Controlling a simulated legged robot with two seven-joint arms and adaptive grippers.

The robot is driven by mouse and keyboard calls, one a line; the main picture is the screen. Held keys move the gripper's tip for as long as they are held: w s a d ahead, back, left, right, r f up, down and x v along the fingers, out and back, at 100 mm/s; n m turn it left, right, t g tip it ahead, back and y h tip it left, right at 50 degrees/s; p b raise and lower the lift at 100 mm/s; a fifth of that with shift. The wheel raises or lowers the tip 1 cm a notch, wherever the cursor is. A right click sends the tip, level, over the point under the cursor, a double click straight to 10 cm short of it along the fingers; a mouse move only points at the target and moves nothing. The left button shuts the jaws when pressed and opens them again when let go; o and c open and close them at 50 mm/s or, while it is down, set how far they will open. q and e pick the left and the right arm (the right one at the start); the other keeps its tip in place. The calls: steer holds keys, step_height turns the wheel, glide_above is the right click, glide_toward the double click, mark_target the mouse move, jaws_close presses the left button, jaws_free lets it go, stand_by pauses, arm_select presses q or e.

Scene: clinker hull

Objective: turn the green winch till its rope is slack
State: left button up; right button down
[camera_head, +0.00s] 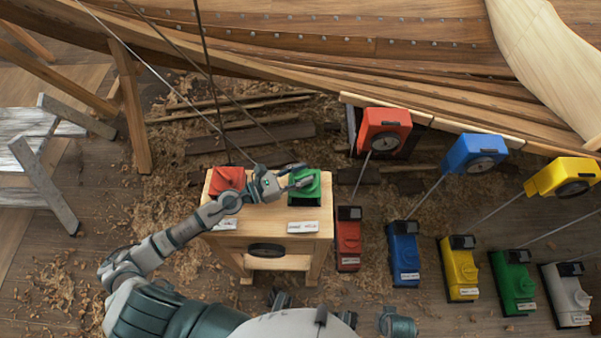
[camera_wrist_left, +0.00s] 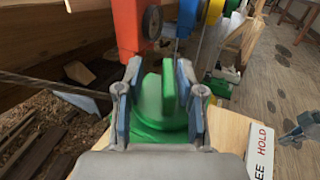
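The green winch (camera_head: 313,190) stands on the right of a small wooden stand's top. Its upright green grip (camera_wrist_left: 169,88) is large in the left wrist view. My left gripper (camera_head: 298,181) reaches over the winch from the left. Its fingers (camera_wrist_left: 160,95) stand on either side of the grip, with a gap showing on the left; contact on the right cannot be made out. A grey jointed part of mine (camera_wrist_left: 305,127) shows at the right edge of the wrist view; its fingers cannot be made out. Whether the winch's rope is taut is unclear.
A red winch (camera_head: 227,180) stands left on the stand (camera_head: 267,223). White labels lie on its front edge (camera_head: 303,227). Coloured boxes with rods stand to the right, including red (camera_head: 348,240) and another green one (camera_head: 513,283). The wooden hull (camera_head: 330,45) spans the back.

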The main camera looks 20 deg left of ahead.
arm_select(q)
steer(key=shift+d+r, duration=0.1)
steer(key=shift+d, duration=0.95)
jaws_close()
steer(key=shift+w+a, duration=0.1)
steer(key=shift+a, duration=0.3)
arm_select(e)
steer(key=shift+d+f, duration=0.2)
steer(key=shift+d, duration=0.25)
steer(key=shift+w, duration=0.15)
